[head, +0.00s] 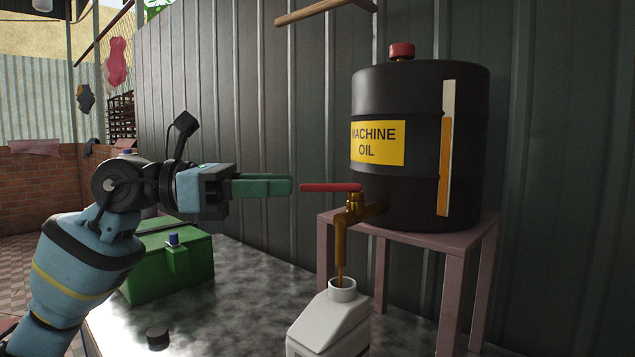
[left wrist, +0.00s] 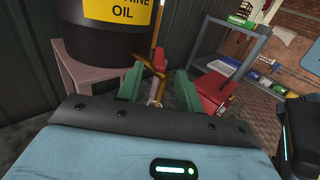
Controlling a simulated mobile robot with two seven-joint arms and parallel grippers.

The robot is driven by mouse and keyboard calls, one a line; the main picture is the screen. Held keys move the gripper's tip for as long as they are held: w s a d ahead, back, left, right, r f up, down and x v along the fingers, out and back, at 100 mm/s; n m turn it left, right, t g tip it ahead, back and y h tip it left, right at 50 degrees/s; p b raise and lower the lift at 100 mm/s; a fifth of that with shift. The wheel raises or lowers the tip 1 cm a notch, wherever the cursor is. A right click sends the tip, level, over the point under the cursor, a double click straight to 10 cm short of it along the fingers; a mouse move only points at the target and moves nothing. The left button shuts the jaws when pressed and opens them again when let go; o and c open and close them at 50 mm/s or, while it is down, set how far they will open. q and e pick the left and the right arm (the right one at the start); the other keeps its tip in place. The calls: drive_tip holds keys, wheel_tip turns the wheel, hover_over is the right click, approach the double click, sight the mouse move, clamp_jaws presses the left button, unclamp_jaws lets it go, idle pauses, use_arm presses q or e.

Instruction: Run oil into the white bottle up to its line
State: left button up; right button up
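The black oil drum (head: 420,85) carries a yellow "MACHINE OIL" label and a sight strip (head: 445,160), amber over most of its height. Its brass tap (head: 341,235) has a red lever (head: 330,187) pointing left. A thin brown stream (head: 339,275) runs from the spout into the mouth of the white bottle (head: 325,325), which stands upright below. The bottle's lower part is cut off; I see neither its line nor its oil level.
The drum stands on a pinkish stand (head: 465,240). A dark round cap (head: 158,337) lies on the mottled tabletop (head: 235,290). A green box (head: 165,265) stands behind my left arm. A corrugated wall (head: 250,120) closes off the back. A grey shelf (left wrist: 232,45) shows in the left wrist view.

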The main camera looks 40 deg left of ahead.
sight(318, 184)
use_arm(q)
drive_tip(key=p+x, duration=0.1)
drive_tip(key=x, duration=0.4)
drive_tip(key=shift+r+p, duration=0.15)
drive_tip(key=shift+p, duration=0.25)
drive_tip(key=shift+w+d, duration=0.4)
drive_tip(key=shift+d, duration=0.1)
drive_tip(key=shift+c, duration=0.2)
clamp_jaws()
